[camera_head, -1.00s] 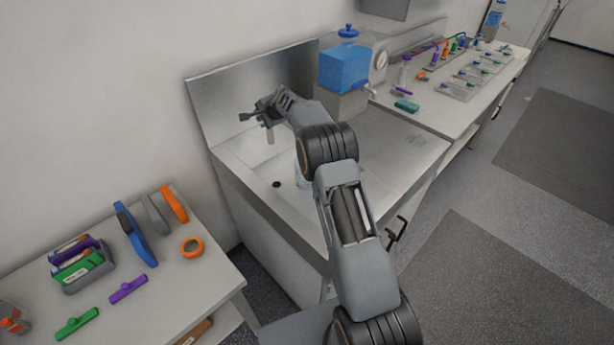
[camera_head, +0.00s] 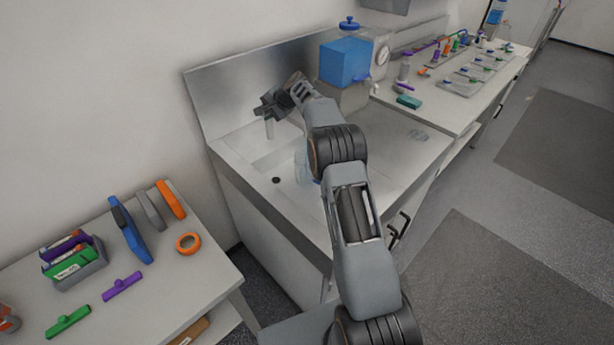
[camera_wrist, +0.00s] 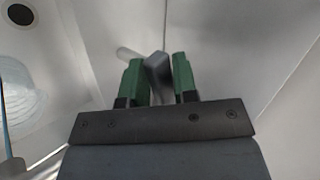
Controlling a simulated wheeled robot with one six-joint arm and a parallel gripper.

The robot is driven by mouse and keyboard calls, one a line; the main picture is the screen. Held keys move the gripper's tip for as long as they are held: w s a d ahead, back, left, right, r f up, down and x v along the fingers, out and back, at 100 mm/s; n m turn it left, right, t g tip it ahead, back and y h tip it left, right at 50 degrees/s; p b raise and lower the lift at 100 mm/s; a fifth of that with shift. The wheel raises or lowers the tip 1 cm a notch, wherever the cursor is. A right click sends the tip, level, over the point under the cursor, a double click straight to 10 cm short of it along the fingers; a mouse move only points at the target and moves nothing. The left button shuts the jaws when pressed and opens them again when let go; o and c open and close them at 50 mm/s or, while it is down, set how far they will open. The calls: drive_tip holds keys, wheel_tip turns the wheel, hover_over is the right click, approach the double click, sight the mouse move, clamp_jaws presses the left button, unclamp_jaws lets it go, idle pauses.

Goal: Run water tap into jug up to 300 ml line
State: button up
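The steel sink (camera_head: 228,165) has a tap at its back; the tap's pale spout (camera_head: 269,129) hangs below my gripper (camera_head: 264,107). In the wrist view, my gripper's two green fingers (camera_wrist: 159,78) stand apart on either side of a dark grey lever-like part (camera_wrist: 157,72) of the tap. I cannot tell whether they press on it. The clear jug (camera_head: 301,166) stands in the sink, partly hidden by my arm. It also shows cut off at the left of the wrist view (camera_wrist: 22,100). I cannot make out water, a stream or the 300 ml line.
The drain hole (camera_head: 276,180) is left of the jug. A side table (camera_head: 165,300) at the left holds tools and an orange ring (camera_head: 188,243). Floor at right is clear.

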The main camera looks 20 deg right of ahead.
drive_tip(key=shift+s+d+n+g+y+p, duration=0.3)
drive_tip(key=shift+n+g+y+p, duration=0.2)
drive_tip(key=shift+n+p, duration=0.15)
drive_tip(key=shift+s+d+n+g+y+p, duration=0.3)
drive_tip(key=shift+n+g+y+p, duration=0.15)
drive_tip(key=shift+n+p, duration=0.2)
drive_tip(key=shift+o, duration=0.4)
drive_tip(key=o, duration=0.3)
drive_tip(key=shift+o, duration=0.2)
